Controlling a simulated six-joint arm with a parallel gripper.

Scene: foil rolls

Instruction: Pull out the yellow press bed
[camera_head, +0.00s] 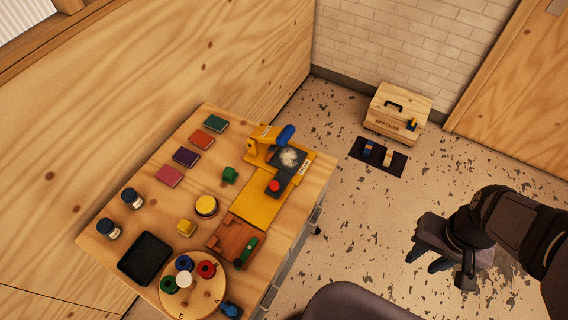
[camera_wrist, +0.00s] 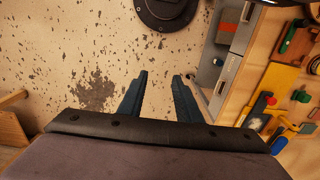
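The yellow press (camera_head: 262,146) stands on the wooden table in the head view, with a blue handle at its top and a dark plate holding a round pale disc. Its yellow bed (camera_head: 254,208) is a flat plate that reaches toward the table's front, with a red knob on a dark block above it. The press's yellow parts also show at the right edge of the wrist view (camera_wrist: 284,84). My gripper (camera_head: 430,261) is right of the table, over the floor, apart from the press. In the wrist view its fingers (camera_wrist: 160,88) are apart with nothing between them.
The table (camera_head: 142,190) also bears a black tray (camera_head: 145,258), a round board (camera_head: 203,306) with coloured spools, jars, foil squares and a brown wooden block (camera_head: 228,238). A wooden box (camera_head: 391,117) and dark mat (camera_head: 378,157) lie on the floor behind. Floor between gripper and table is mostly clear.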

